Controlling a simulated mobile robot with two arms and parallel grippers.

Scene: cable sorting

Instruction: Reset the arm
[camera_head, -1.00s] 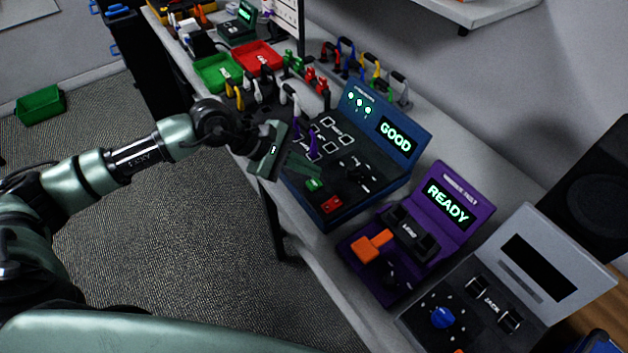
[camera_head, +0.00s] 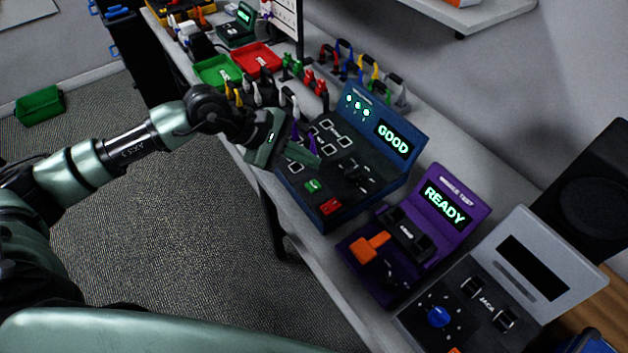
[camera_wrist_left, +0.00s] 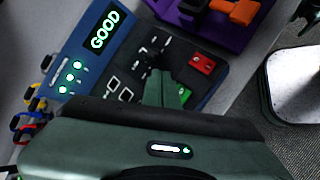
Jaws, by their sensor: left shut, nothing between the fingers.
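My left arm comes in from the left in the head view. Its left gripper (camera_head: 308,152) is shut and empty, with its fingers over the near left part of the blue tester box (camera_head: 352,193), whose screen reads GOOD. The gripper also shows in the left wrist view (camera_wrist_left: 166,92), its fingertips over the box's dark panel beside the green and red buttons. I cannot tell whether the fingertips touch the panel. A purple strand (camera_head: 297,138) shows beside the fingers, partly hidden by them.
A purple tester (camera_head: 462,190) reading READY and a grey tester (camera_head: 560,240) stand to the right. Green (camera_head: 216,72) and red (camera_head: 257,57) trays and several coloured cables lie farther back. A black speaker (camera_head: 595,190) stands at right. Open floor lies below the bench.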

